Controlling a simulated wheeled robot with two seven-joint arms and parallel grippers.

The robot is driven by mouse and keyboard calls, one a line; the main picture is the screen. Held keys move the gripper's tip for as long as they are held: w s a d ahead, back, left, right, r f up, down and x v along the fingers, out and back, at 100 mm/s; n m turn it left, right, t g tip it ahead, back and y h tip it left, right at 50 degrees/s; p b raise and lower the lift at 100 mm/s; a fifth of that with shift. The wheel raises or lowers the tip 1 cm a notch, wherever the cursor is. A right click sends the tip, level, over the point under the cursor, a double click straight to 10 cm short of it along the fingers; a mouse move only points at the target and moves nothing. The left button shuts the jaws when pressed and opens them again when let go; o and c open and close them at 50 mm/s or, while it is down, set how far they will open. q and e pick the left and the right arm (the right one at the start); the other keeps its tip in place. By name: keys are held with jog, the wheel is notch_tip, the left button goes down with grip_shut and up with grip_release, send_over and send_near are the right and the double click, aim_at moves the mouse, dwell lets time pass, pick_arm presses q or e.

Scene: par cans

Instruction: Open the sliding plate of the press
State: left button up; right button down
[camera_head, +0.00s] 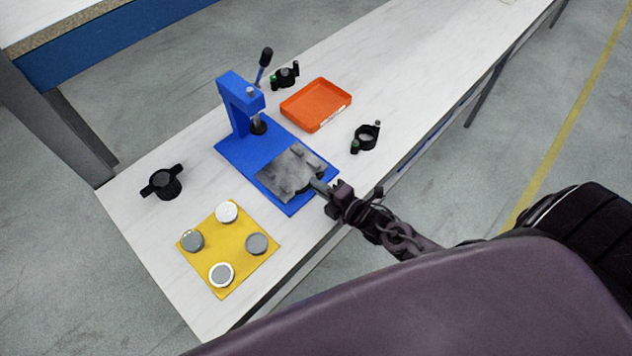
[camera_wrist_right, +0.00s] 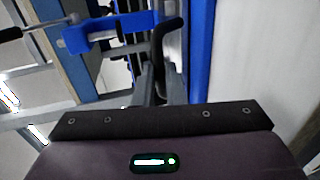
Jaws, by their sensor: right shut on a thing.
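The blue press (camera_head: 240,105) stands on the white table, with its black-knobbed lever (camera_head: 265,58) pointing up. Its grey sliding plate (camera_head: 287,172) lies on the front part of the blue base (camera_head: 240,152), on the near side of the ram (camera_head: 258,126). My right gripper (camera_head: 320,188) is at the plate's front edge, shut on the plate's handle. In the right wrist view a dark bent handle (camera_wrist_right: 172,45) rises by the fingers (camera_wrist_right: 158,85); the exact grip is partly hidden. My left gripper is in neither view.
A yellow mat (camera_head: 217,245) with several round pieces lies at the near left, with a black knobbed part (camera_head: 163,182) behind it. The table's far right is clear.

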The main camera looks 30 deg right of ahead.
jog(key=c, duration=1.5)
grip_release()
jog(key=v, duration=0.7)
jog(key=shift+s+d+b, duration=0.15)
jog(key=shift+s+b, duration=0.15)
jog(key=shift+s, duration=0.05)
